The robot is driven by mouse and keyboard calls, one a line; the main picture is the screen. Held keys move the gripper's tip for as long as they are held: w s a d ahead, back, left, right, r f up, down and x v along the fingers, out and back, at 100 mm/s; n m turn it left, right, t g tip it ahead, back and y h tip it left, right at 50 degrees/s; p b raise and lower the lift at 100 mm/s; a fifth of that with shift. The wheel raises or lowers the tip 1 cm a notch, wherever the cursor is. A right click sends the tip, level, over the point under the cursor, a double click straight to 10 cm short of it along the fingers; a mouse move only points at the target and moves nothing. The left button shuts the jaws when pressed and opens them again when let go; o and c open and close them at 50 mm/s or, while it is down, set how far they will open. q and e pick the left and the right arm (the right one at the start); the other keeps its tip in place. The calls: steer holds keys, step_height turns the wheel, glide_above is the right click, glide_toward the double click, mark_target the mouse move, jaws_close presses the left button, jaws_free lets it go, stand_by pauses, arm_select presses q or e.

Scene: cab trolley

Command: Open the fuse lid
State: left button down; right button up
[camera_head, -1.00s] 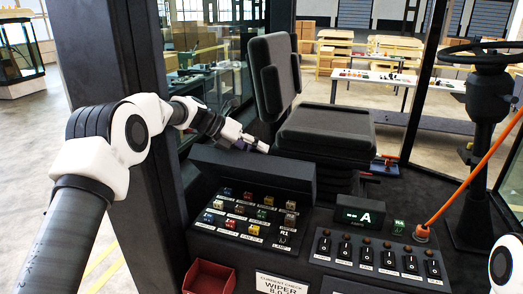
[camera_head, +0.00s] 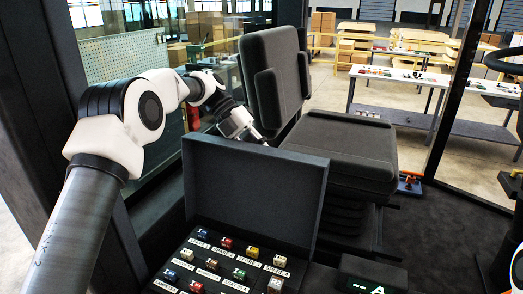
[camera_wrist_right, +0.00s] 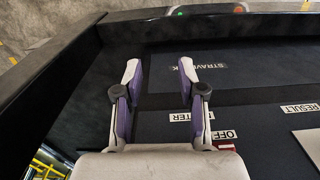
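The fuse lid (camera_head: 255,190) is a dark flat panel in the head view. It stands raised at the back edge of the fuse box (camera_head: 178,255), with rows of coloured fuses in front of it uncovered. My left gripper (camera_head: 262,139) is behind the lid's top edge, beside the seat; its fingertips are small and partly hidden, so I cannot tell whether they touch the lid. My right gripper (camera_wrist_right: 159,72) shows in the right wrist view, with its fingers apart and nothing between them, over a dark labelled panel (camera_wrist_right: 255,125).
The black seat (camera_head: 340,150) stands just behind and right of the lid. A dark cab post stands at the left by my left arm. A small display box (camera_head: 370,270) is right of the fuses. Tables and pallets are far behind the cab.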

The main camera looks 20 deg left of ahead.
arm_select(q)
steer(key=shift+w+f, duration=0.1)
steer(key=shift+f, duration=0.2)
steer(key=c, duration=0.8)
jaws_free()
steer(key=shift+d+r, duration=0.1)
steer(key=shift+r, duration=0.1)
